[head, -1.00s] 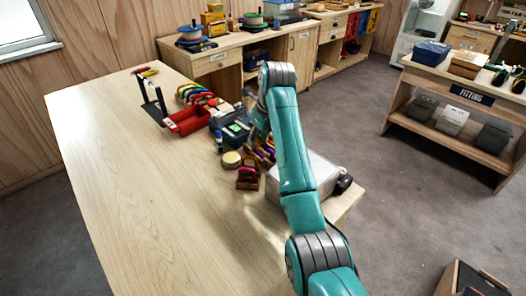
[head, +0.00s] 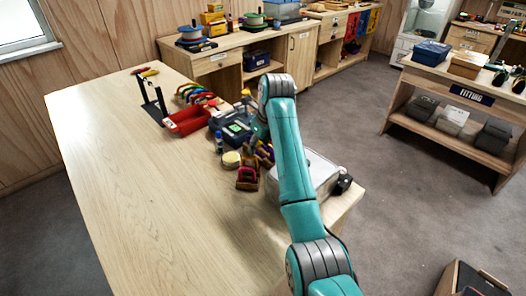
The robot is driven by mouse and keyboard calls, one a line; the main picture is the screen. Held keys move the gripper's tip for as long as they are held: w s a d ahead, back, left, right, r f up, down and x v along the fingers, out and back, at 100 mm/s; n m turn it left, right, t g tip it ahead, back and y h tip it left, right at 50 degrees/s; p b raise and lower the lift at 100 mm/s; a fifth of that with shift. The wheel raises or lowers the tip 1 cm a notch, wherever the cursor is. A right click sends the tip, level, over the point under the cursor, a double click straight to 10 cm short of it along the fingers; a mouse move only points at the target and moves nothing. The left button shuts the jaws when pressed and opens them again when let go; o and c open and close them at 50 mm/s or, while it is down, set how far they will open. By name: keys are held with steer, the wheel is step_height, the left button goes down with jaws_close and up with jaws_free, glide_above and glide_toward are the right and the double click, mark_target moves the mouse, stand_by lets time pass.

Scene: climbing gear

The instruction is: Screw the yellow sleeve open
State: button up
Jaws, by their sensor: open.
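I cannot clearly make out a yellow sleeve. A small yellow spot (head: 245,92) shows beside my arm's raised elbow, too small to identify. A row of coloured curved pieces (head: 195,94), some with yellow, lies towards the far end of the wooden table. My teal arm rises from the bottom right and bends over the table's right side. Its far link drops behind the elbow on the left. My gripper is hidden behind the arm, so its jaws and anything between them do not show.
The wooden table (head: 120,180) is clear on its left and front. Along its right side are a red tray (head: 188,122), a dark case (head: 233,128), a blue bottle (head: 219,142), a round pale tin (head: 231,160), a brown holder (head: 247,178) and a silvery box (head: 322,172).

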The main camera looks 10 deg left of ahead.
steer(key=shift+s+a, duration=0.45)
steer(key=shift+s, duration=0.05)
steer(key=shift+r, duration=0.35)
stand_by(0.3)
steer(key=shift+r, duration=1.05)
steer(key=shift+w+d, duration=0.45)
steer(key=shift+w, duration=0.15)
